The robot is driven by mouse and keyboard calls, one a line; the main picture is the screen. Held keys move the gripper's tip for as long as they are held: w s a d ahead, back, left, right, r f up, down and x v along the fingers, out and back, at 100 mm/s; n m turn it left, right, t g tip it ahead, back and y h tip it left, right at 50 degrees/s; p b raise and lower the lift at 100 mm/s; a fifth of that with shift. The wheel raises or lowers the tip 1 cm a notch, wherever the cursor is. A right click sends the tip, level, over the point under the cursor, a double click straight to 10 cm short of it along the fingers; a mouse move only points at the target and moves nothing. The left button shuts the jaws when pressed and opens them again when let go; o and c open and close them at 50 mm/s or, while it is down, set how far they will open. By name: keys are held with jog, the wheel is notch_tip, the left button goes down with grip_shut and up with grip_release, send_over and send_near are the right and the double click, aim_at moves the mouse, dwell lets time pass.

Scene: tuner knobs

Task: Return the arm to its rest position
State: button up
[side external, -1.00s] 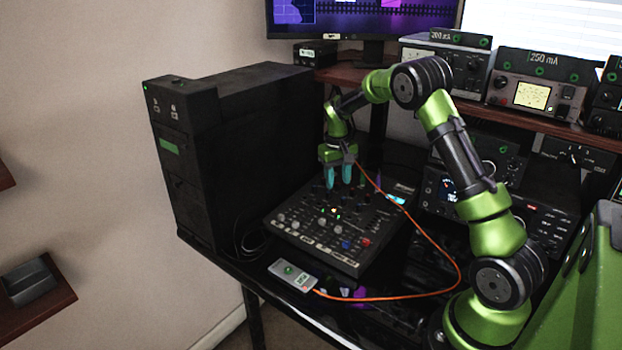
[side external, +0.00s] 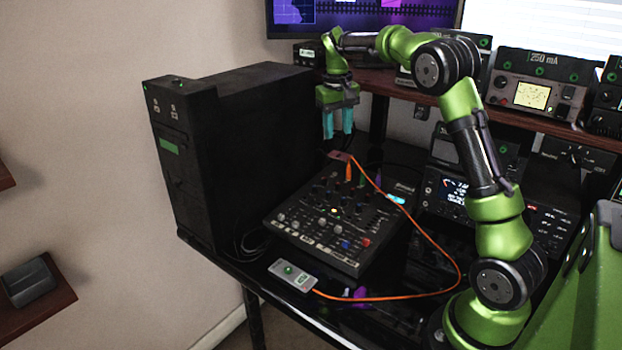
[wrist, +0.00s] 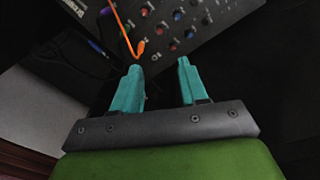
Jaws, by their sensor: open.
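My gripper (side external: 338,122) is raised above the back edge of the black mixer (side external: 290,236), clear of its knobs. Its two teal fingers are apart with nothing between them. In the wrist view my gripper (wrist: 160,80) also shows open and empty, and the mixer panel (wrist: 208,22) with its coloured knobs lies beyond the fingertips. An orange cable (side external: 423,230) runs from a plug at the back of the mixer, near the fingers in the picture, round to a small grey box (side external: 293,275) in front.
A tall black computer case (side external: 245,150) stands left of the mixer. A wooden shelf (side external: 380,82) with meters and a monitor (side external: 360,15) is behind my gripper. Radio equipment (side external: 455,190) stands to the right, behind my arm. The air above the mixer is clear.

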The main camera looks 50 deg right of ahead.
jog(key=s+a+r+n+t+y, duration=0.1)
jog(key=s+a+t+y, duration=0.2)
jog(key=s+a, duration=1.8)
jog(key=a+t, duration=0.3)
jog(key=a, duration=0.1)
jog(key=shift+s+r+n+t, duration=0.15)
jog(key=shift+r+n+t, duration=0.15)
jog(key=shift+r+t, duration=0.1)
